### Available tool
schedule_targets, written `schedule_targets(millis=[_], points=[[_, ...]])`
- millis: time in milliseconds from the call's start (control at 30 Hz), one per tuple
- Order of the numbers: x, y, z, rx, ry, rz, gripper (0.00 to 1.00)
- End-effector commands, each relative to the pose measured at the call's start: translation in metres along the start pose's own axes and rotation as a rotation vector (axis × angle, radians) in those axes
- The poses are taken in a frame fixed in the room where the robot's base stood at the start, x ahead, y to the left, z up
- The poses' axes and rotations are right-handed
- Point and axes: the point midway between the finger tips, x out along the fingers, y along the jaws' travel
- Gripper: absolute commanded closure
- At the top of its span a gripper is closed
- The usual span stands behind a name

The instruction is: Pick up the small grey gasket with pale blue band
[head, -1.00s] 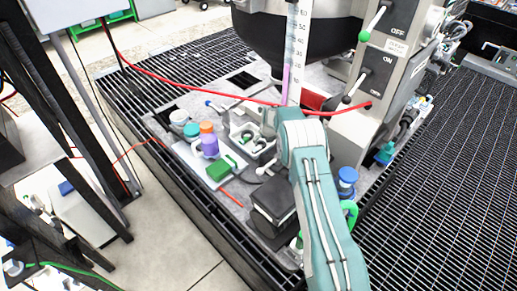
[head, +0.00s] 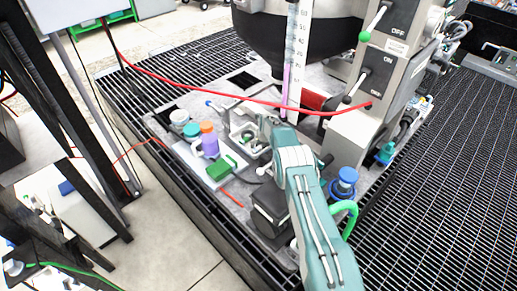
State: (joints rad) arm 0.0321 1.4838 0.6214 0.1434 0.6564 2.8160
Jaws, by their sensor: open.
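My gripper (head: 266,121) is at the far end of my teal arm, above the right side of a grey tote (head: 233,120). Its fingers are small and dark here, and what lies under them is hidden. Small pale, ring-like parts (head: 247,137) lie inside the tote, just left of and below my gripper. I cannot make out a pale blue band on them, so I cannot tell whether one is the grey gasket. Nothing is visibly held.
Left of the tote are an orange-capped purple bottle (head: 209,143), a teal-lidded jar (head: 191,131) and a green block (head: 221,168). A blue-capped item (head: 345,183) and black box (head: 269,213) flank my arm. A red hose (head: 225,97) crosses behind my gripper.

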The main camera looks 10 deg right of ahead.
Motion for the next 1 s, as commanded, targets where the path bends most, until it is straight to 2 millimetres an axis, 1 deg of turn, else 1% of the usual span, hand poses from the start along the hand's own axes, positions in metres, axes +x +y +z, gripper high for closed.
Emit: schedule_targets(millis=[33,67,100,200,233,300,567,667,767,1000], points=[[0.0,0.0,0.0,0.0,0.0,0.0,0.0],[0.0,0.0,0.0,0.0,0.0,0.0,0.04],[0.0,0.0,0.0,0.0,0.0,0.0,0.22],[0.0,0.0,0.0,0.0,0.0,0.0,0.61],[0.0,0.0,0.0,0.0,0.0,0.0,0.67],[0.0,0.0,-0.001,0.0,0.001,0.0,0.69],[0.001,0.0,-0.002,0.0,0.004,0.0,0.7],[-0.003,0.0,0.0,0.0,0.004,0.0,0.7],[-0.016,0.0,0.006,0.0,0.001,0.0,0.7],[-0.063,0.0,0.026,0.0,-0.001,-0.001,0.7]])
